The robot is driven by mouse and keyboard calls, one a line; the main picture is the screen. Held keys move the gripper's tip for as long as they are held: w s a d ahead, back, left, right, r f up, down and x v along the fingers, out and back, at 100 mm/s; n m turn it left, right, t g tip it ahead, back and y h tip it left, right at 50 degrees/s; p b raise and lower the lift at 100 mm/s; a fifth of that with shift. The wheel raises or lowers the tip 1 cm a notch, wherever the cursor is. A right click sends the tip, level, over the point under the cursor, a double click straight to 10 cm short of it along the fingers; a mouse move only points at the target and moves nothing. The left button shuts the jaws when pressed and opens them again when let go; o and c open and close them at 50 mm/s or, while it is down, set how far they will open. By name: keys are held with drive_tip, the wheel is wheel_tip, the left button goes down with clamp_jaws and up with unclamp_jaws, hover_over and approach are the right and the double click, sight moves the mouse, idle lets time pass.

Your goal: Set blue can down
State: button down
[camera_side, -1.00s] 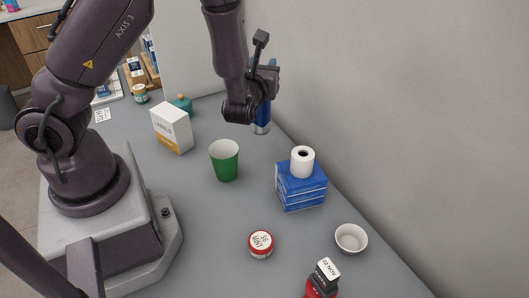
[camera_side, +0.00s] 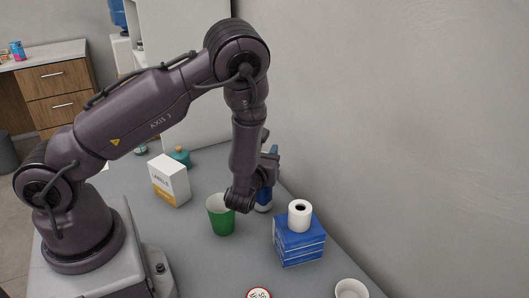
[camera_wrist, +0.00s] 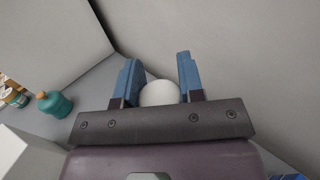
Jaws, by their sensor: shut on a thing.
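The blue can (camera_side: 264,201) is upright in the side view, behind and right of the green cup (camera_side: 219,215), partly hidden by my wrist. My gripper (camera_side: 269,176) is shut on it. In the wrist view the can's pale round top (camera_wrist: 159,94) shows between the two blue fingers of my gripper (camera_wrist: 159,76). The can's base is low, close to the grey counter (camera_side: 215,160); I cannot tell whether it touches.
A blue box stack (camera_side: 299,246) with a white roll (camera_side: 300,214) on top stands right of the can, near the wall. A white-and-yellow carton (camera_side: 169,180) and a teal bottle (camera_side: 180,157) stand left. A white bowl (camera_side: 351,289) is at the front.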

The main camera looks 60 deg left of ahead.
drive_tip(key=c, duration=0.7)
unclamp_jaws()
drive_tip(key=shift+f, duration=0.15)
drive_tip(key=shift+c, duration=0.2)
